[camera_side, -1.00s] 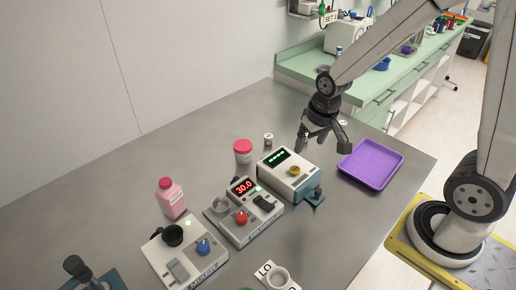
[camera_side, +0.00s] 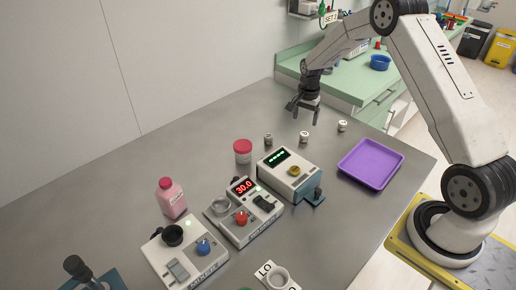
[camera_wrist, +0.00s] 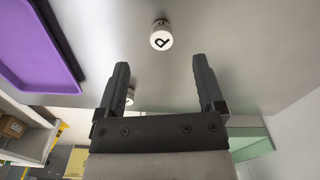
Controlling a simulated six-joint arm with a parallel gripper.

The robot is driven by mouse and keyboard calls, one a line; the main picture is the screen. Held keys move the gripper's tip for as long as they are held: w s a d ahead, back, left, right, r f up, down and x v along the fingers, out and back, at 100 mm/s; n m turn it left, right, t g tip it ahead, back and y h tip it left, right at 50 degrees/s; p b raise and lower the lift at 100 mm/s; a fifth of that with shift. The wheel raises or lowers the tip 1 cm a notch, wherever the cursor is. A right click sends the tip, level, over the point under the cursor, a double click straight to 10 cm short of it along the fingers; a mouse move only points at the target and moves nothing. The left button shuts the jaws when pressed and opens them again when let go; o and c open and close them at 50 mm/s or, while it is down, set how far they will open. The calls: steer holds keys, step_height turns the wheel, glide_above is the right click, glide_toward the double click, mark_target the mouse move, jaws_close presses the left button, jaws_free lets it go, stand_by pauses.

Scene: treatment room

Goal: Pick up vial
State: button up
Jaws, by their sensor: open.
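Three small white-capped vials stand apart on the grey table in the side view: a left one (camera_side: 268,139), a middle one (camera_side: 304,137) and a right one (camera_side: 342,126). My gripper (camera_side: 303,115) is open and empty above the table, behind the middle vial in the picture. In the wrist view, a vial with a dark letter on its white cap (camera_wrist: 161,40) stands beyond and between the fingertips of my gripper (camera_wrist: 161,66). Another vial (camera_wrist: 130,96) shows partly behind the left finger.
A purple tray (camera_side: 371,165) lies to the right of the vials and also shows in the wrist view (camera_wrist: 40,45). A device with a green display (camera_side: 290,175), a red-lidded jar (camera_side: 243,152) and a pink bottle (camera_side: 172,198) stand nearer. A green counter (camera_side: 348,88) is behind.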

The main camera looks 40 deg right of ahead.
mark_target(304, 134)
steer(key=shift+w+d+f+m, duration=0.15)
steer(key=shift+d+f+m, duration=0.4)
steer(key=shift+d, duration=0.4)
steer(key=shift+f, duration=1.35)
steer(key=shift+f, duration=0.1)
steer(key=shift+w+a+f, duration=0.1)
steer(key=shift+f, duration=2.4)
jaws_close()
